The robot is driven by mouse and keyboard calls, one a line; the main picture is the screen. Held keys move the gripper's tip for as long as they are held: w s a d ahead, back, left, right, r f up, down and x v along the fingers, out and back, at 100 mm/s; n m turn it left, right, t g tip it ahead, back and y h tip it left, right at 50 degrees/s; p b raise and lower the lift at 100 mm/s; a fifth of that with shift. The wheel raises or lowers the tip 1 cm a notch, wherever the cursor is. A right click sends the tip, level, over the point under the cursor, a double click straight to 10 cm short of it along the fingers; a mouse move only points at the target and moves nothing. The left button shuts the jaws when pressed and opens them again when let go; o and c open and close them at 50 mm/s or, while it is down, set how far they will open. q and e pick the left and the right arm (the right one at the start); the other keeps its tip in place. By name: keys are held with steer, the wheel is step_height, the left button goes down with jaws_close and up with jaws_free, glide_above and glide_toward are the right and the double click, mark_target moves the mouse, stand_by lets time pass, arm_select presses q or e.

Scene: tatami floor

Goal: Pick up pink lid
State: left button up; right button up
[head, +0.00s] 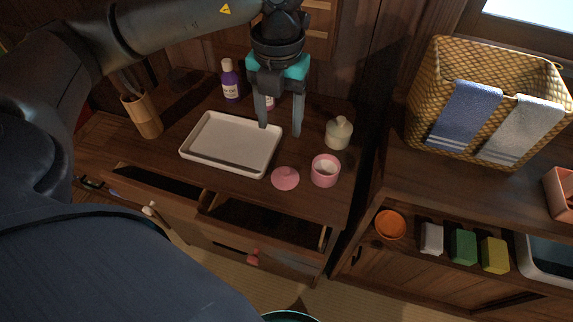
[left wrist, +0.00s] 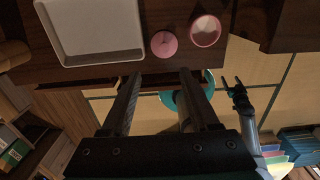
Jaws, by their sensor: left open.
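The pink lid (head: 285,178) is a small round disc with a knob, lying on the wooden dresser top between the white tray and a pink open jar (head: 325,171). In the left wrist view the lid (left wrist: 164,44) lies beyond my fingertips, with the jar (left wrist: 205,31) to its right. My left gripper (head: 281,131) is open and empty, pointing down above the dresser top, behind the lid in the head view. In the left wrist view my left gripper's two fingers (left wrist: 160,72) are spread apart. My right gripper is not clearly seen in the head view.
A white tray (head: 232,145) lies left of the lid. A cream lidded jar (head: 339,133), a purple bottle (head: 231,80) and a brush holder (head: 142,115) stand on the dresser. Open drawers (head: 265,218) are below its front edge. A wicker basket (head: 425,100) stands at right.

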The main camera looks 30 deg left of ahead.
arm_select(q)
steer(key=b, duration=0.2)
glide_above(285, 170)
steer(key=f, duration=0.7)
steer(key=shift+s+a+f, duration=0.2)
steer(key=shift+a+f, duration=0.15)
steer(key=shift+a, duration=0.05)
steer(key=shift+w+d+f+b, duration=0.1)
steer(key=shift+d+f+b, duration=0.1)
steer(key=shift+f+b, duration=0.45)
steer(key=shift+w+d+f+b, duration=0.15)
steer(key=shift+f+b, duration=0.1)
steer(key=shift+f, duration=0.8)
steer(key=shift+s+f+b, duration=0.1)
steer(key=shift+f+b, duration=0.4)
steer(key=shift+f, duration=0.8)
arm_select(e)
steer(key=w+a+r, duration=0.4)
steer(key=w+r, duration=0.2)
steer(key=r, duration=0.2)
steer(key=shift+a, duration=0.3)
arm_select(q)
jaws_close()
